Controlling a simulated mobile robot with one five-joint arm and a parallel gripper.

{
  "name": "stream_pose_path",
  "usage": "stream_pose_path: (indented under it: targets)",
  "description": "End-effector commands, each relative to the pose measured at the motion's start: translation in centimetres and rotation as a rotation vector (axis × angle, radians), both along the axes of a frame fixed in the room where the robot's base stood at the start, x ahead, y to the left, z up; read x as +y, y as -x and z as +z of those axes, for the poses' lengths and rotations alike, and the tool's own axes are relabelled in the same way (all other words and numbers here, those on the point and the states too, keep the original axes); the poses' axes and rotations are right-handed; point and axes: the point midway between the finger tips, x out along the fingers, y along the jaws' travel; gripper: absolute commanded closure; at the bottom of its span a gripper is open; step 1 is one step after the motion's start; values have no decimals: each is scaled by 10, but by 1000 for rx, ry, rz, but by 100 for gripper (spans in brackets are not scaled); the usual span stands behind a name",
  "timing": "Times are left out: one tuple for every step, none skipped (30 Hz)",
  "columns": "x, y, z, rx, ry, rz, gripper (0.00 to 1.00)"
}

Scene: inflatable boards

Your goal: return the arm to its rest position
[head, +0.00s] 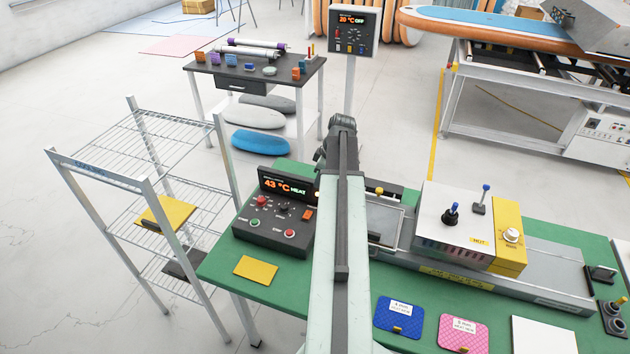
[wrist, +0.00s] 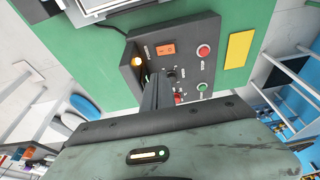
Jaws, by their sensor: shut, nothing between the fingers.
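My arm (head: 345,230) reaches up the middle of the head view, over the green table (head: 222,272). Its dark far end stands beyond the control box; the fingers cannot be made out there. In the wrist view my gripper (wrist: 158,78) shows as a narrow dark pair of fingers, shut with nothing between them. The fingers appear in front of the dark control box (wrist: 192,85); whether they touch it I cannot tell. In the head view this control box (head: 270,235), with a lit "43 °C HEAT" display, is just left of my arm.
A white and yellow machine (head: 455,225) stands right of my arm. A yellow card (head: 255,269), a blue pad (head: 398,317) and a pink pad (head: 463,332) lie on the table. A wire shelf (head: 140,145) stands left. Open floor lies beyond the table.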

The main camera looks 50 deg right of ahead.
Motion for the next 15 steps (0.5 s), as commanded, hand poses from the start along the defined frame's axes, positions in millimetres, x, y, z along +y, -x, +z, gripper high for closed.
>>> stream_pose_path:
  targets:
    - [0, 0, -1, 0, 0, 0, 100]
    - [0, 0, -2, 0, 0, 0, 100]
    - [0, 0, -2, 0, 0, 0, 100]
    - [0, 0, -2, 0, 0, 1, 100]
    - [0, -1, -2, 0, 0, 1, 100]
    - [1, 0, -2, 0, 0, 1, 100]
    - [1, 0, -2, 0, 0, 1, 100]
    - [1, 0, -2, 0, 0, 1, 100]
    - [1, -1, -2, 0, 0, 1, 100]
    - [1, -1, -2, 0, 0, 1, 100]
    - [1, -1, -2, 0, 0, 1, 100]
    - [1, -1, -2, 0, 0, 2, 100]
    - [3, -4, -3, 0, 0, 7, 100]
    - [8, -9, -4, 0, 0, 17, 100]
    - [16, -19, -6, 0, 0, 38, 100]
